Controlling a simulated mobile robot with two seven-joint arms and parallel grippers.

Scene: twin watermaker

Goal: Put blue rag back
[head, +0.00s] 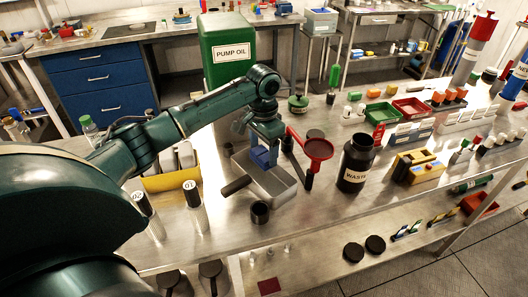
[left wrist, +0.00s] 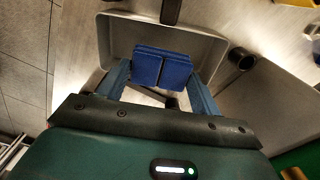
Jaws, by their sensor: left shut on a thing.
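My left gripper (head: 265,149) is shut on the blue rag (head: 262,158) over a grey metal tray (head: 282,196) on the steel bench. I cannot tell whether the rag touches the tray floor. My right gripper is not in view.
A small black cup (head: 260,212) is in front. A green pump oil can (head: 228,75) stands behind. Two labelled cylinders (head: 195,208) stand at left.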

